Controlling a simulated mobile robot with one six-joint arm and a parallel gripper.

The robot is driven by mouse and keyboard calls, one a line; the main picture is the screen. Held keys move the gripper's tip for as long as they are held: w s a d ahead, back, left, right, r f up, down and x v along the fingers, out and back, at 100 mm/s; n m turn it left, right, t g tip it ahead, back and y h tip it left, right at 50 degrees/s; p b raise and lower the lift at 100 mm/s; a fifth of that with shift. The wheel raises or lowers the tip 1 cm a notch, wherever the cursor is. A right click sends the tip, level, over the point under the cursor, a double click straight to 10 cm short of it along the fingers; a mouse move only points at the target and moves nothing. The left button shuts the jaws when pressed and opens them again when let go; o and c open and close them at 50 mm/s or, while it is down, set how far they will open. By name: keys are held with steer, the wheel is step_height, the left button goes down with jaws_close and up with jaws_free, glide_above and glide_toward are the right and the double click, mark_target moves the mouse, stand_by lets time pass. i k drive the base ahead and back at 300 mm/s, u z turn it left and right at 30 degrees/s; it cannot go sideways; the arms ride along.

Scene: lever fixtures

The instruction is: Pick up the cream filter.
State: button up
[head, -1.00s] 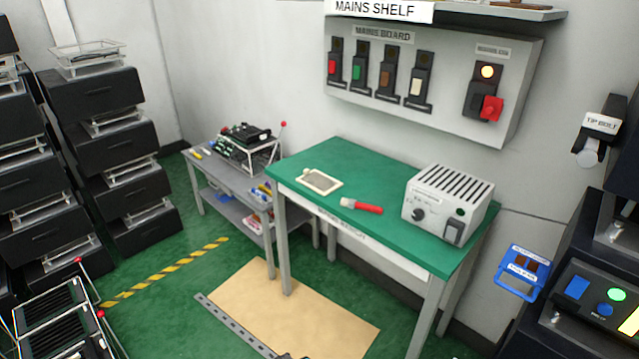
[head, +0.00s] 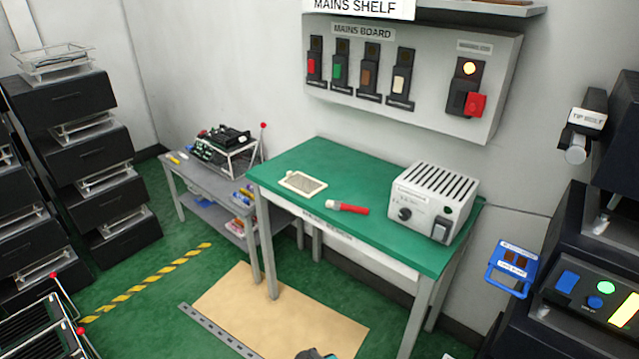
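The cream filter (head: 303,183) is a flat, framed rectangular panel with a greyish mesh middle. It lies flat on the left part of the green-topped workbench (head: 340,232). A dark rounded part with a teal patch, probably of my own arm, shows at the bottom edge of the head view. My gripper's fingers do not show, and nothing is near the filter from my side.
A red brush (head: 347,207) lies right of the filter. A grey vented box (head: 433,200) with a knob stands at the bench's right. The mains board (head: 400,85) hangs above. A tan mat (head: 270,310) covers the floor in front.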

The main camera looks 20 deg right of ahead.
mark_target(308, 186)
steer(key=z, duration=0.25)
steer(key=i, duration=1.1)
steer(key=u, duration=5.1)
steer(key=i, duration=0.1)
steer(key=z, duration=2.85)
steer(key=i, duration=0.2)
steer(key=z, duration=0.1)
